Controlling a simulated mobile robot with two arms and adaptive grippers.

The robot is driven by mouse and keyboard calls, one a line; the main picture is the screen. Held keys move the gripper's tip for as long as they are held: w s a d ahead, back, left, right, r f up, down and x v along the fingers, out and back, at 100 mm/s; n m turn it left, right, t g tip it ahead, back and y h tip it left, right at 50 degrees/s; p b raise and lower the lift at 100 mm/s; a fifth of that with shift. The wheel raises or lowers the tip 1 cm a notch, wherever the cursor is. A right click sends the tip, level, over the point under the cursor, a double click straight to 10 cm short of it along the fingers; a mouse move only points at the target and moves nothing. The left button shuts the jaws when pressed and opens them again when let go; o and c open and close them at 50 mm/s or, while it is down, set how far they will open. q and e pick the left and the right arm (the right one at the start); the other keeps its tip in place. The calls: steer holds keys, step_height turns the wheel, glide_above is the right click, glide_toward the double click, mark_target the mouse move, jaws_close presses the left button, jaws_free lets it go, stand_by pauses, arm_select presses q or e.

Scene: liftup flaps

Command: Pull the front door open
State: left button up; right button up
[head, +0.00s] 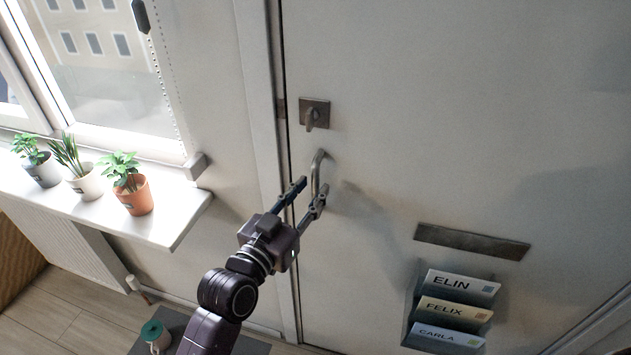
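The white front door (375,110) fills the middle and right of the head view and looks closed against its frame. A curved metal pull handle (320,168) is fixed near its left edge. A square lock plate with a turn knob (314,114) sits above the handle. My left gripper (312,190) is at the handle, its fingers apart, with the lower part of the handle appearing between or just behind the fingertips. I cannot tell whether the fingers touch it. My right gripper is not in view.
A windowsill (185,212) with several potted plants juts out at the left, above a radiator (70,255). A mail slot (470,241) and a name-card holder (407,325) are on the door. A dark mat (185,318) with a teal-topped object (153,333) lies below.

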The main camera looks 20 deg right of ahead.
arm_select(q)
steer(key=shift+x, duration=1.45)
jaws_close()
